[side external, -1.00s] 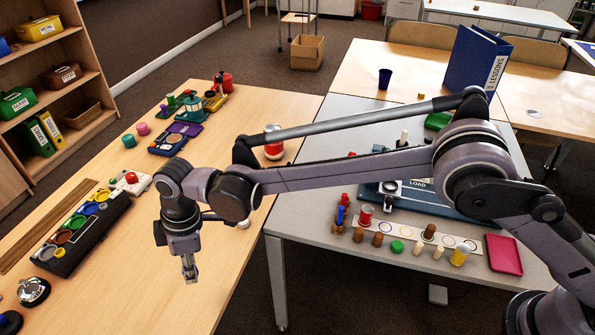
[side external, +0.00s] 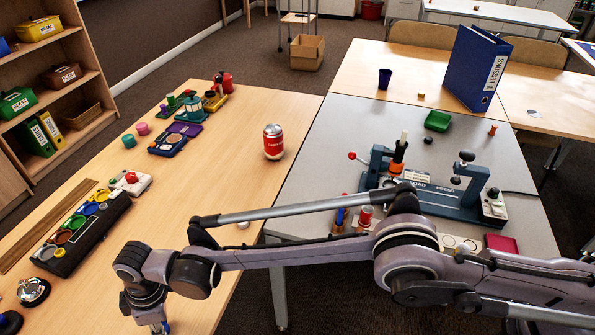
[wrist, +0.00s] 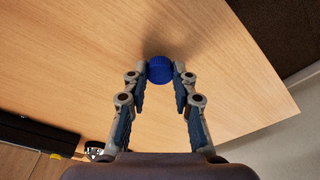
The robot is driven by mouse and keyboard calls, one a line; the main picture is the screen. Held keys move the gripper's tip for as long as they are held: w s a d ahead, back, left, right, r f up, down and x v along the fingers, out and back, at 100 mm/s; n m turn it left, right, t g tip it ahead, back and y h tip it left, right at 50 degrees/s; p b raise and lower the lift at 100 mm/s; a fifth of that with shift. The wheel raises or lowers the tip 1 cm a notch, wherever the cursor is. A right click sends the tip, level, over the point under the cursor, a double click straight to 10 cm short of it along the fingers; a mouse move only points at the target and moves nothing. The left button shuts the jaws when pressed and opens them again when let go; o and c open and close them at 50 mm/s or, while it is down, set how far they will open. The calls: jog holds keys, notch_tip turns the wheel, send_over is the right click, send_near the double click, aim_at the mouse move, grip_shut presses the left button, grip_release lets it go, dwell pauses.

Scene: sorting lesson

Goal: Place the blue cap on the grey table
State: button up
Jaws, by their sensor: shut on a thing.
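The blue cap (wrist: 160,70) is round with a ribbed side and sits between my gripper's fingertips (wrist: 160,74) in the wrist view. My gripper is shut on it, over the wooden table (wrist: 90,45). Whether the cap touches the wood or is just above it I cannot tell. In the side view my gripper (side external: 160,328) is low at the bottom edge, partly cut off, and a bit of blue shows there. The grey table (side external: 318,135) stands to the right of the wooden table, and my arm crosses over its near part.
A red can (side external: 273,142) stands on the wooden table near the grey table. The grey table carries a load press (side external: 440,200), a green tray (side external: 438,121) and a pink tray (side external: 503,244). A black rack of coloured cups (side external: 85,230) and a bell (side external: 33,291) are at left.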

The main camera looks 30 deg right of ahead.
jog(key=shift+f, duration=0.45)
jog(key=shift+f, duration=0.25)
jog(key=o, duration=0.6)
jog(key=shift+o, duration=0.2)
